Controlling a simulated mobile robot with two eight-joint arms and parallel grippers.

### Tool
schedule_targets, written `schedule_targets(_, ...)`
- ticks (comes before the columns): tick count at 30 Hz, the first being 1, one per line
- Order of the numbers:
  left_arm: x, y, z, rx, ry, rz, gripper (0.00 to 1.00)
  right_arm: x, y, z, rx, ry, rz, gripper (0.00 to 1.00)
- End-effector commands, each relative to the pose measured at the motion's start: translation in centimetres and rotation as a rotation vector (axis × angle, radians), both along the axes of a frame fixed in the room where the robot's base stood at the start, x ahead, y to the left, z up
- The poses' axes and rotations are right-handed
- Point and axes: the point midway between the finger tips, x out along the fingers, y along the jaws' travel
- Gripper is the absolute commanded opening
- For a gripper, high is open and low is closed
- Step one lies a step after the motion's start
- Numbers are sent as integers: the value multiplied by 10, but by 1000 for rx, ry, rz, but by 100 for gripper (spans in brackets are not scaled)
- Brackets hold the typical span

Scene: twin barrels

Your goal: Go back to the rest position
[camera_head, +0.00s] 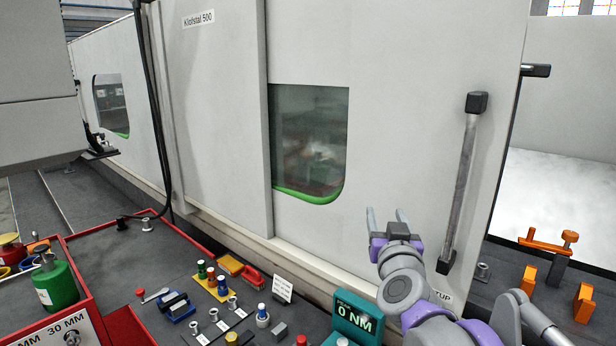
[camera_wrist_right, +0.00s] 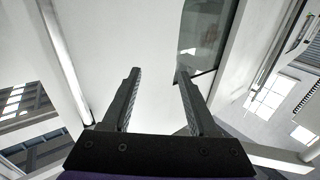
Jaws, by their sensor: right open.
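My right gripper (camera_head: 388,221) is raised in front of the large white machine's panel (camera_head: 400,130), left of the vertical door handle (camera_head: 463,180). In the right wrist view its two dark fingers (camera_wrist_right: 160,95) stand apart with nothing between them. The white panel fills the space behind them, and the handle (camera_wrist_right: 62,60) shows to the left. The gap between the fingers and the panel is hard to judge. My left gripper does not show in either view.
Below is a dark bench with a green bottle (camera_head: 55,282), colored cylinders (camera_head: 211,277), a red-handled tool (camera_head: 252,276) and a green torque display (camera_head: 357,318). Orange clamps (camera_head: 548,241) stand at the right. The machine has a dark window (camera_head: 309,140). Air above the bench is clear.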

Motion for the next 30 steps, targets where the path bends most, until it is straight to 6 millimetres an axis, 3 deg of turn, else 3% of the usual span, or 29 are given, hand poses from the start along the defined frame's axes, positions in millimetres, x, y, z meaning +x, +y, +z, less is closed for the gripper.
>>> schedule_targets(3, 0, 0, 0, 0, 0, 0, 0, -45, 27, -76, -3, 179, 186, 59)
schedule_targets(6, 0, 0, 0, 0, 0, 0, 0, -86, 38, -141, 0, 353, 273, 59)
schedule_targets(11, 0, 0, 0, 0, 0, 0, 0, -160, 33, -239, 4, 643, 301, 59)
schedule_targets(15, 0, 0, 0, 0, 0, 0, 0, -225, 14, -311, 10, 874, 246, 59)
schedule_targets(18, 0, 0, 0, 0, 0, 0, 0, -262, 0, -347, 14, 998, 190, 59)
schedule_targets(21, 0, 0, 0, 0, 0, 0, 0, -288, -11, -369, 18, 1079, 142, 59)
schedule_targets(25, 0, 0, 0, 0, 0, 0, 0, -303, -18, -380, 20, 1125, 108, 59)
schedule_targets(30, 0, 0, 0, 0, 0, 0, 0, -304, -18, -381, 20, 1130, 104, 59)
